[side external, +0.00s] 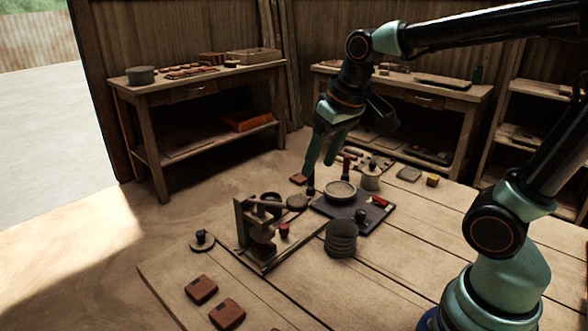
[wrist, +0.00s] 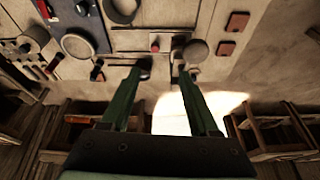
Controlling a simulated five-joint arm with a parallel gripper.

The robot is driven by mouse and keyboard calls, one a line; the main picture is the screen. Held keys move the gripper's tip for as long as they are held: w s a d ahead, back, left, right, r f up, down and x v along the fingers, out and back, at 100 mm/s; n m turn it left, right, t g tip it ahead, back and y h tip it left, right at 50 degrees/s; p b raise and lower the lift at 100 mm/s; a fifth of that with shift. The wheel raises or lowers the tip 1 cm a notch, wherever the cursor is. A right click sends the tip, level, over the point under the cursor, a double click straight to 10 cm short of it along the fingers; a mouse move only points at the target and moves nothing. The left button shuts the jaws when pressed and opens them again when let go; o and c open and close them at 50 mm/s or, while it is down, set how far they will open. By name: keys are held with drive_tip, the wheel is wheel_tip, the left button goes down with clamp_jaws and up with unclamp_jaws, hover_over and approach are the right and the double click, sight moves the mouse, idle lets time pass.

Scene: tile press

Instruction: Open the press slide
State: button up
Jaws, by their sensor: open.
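The wooden press (side external: 243,222) stands upright on the table in the side view, left of the dark board. A small red knob (side external: 283,231) sits beside it, by a dark rail (side external: 292,250). The red knob also shows in the wrist view (wrist: 155,45), between two dark bars; I cannot tell how far the slide is drawn out. My gripper (side external: 309,183) points down above and behind the press, apart from it. In the wrist view, its green fingers (wrist: 160,76) are spread, with nothing held between them.
A dark board (side external: 352,225) bears a round dish (side external: 341,191) and a red-handled tool (side external: 379,201). A stack of grey discs (side external: 341,239) stands right of the press. Red-brown tiles (side external: 201,289) lie at the front left. A knobbed disc (side external: 202,241) lies left of the press.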

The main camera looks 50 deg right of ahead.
drive_tip(key=w+f+m+g, duration=0.1)
drive_tip(key=w+f+g, duration=0.1)
drive_tip(key=w+f, duration=0.35)
drive_tip(key=m+g, duration=0.1)
drive_tip(key=g, duration=0.1)
hover_over(284, 225)
wheel_tip(284, 225, down, 4)
wheel_tip(284, 225, down, 12)
drive_tip(key=shift+f, duration=0.25)
clamp_jaws()
idle(1.2)
